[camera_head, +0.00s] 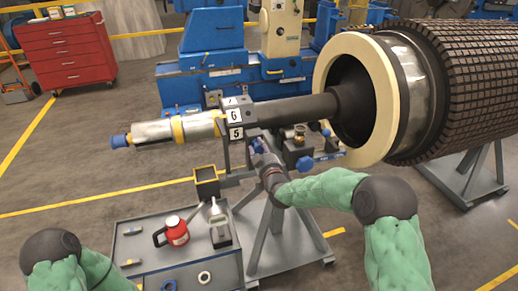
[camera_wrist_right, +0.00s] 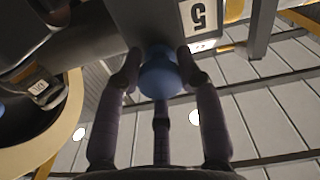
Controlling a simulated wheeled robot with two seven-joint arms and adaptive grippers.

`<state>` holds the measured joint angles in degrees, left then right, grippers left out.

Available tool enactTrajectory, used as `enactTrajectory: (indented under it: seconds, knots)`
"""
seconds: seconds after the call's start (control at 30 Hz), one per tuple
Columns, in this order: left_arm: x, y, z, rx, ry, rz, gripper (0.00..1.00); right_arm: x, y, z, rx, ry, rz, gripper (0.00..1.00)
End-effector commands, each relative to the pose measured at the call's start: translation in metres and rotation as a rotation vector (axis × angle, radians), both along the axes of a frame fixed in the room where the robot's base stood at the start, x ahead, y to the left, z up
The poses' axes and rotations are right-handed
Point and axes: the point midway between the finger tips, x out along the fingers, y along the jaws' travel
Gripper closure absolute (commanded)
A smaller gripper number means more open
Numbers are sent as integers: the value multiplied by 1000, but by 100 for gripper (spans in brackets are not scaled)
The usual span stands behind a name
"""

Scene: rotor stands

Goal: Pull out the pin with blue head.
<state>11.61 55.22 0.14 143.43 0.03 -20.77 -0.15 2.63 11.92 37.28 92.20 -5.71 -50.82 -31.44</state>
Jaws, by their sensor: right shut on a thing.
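The pin's blue round head (camera_wrist_right: 160,78) is between the fingers of my right gripper (camera_wrist_right: 158,70) in the right wrist view. The fingers are shut on it from both sides, just below the dark block with the number 5 plate (camera_wrist_right: 200,15). The pin's shank is hidden. In the head view my right gripper (camera_head: 262,155) reaches up to the stand's block under the shaft, below the number 5 plate (camera_head: 236,133). My left arm shows at the bottom left corner of the head view, but its gripper is not visible.
The long rotor shaft (camera_head: 300,109) lies on the stand (camera_head: 268,228), leading into the large rotor (camera_head: 465,70) at the right. A grey cart (camera_head: 130,222) with a red can (camera_head: 176,232) stands at the lower left. A red tool cabinet (camera_head: 68,50) is far back.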

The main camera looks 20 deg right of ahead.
Motion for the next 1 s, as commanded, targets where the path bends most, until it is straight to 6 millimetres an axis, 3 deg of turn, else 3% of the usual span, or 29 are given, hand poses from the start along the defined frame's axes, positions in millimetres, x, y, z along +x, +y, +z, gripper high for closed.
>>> enactTrajectory:
  seconds: [0.4, 0.7, 0.73, 0.8, 1.0]
  knots:
    - [0, 0, -6, 0, 0, 0, 100, -34, -1, 2, -1, -4, 1, 100]
    - [0, 0, -6, 0, 0, 0, 100, -36, 0, 1, -1, -2, 3, 100]
    - [0, 0, -6, 0, 0, 0, 100, -36, 0, 1, -1, -2, 3, 61]
    - [0, 0, -6, 0, 0, 0, 100, -36, 0, 1, -1, -1, 2, 41]
    - [0, 0, -6, 0, 0, 0, 100, -36, -1, 1, -1, -2, 1, 39]
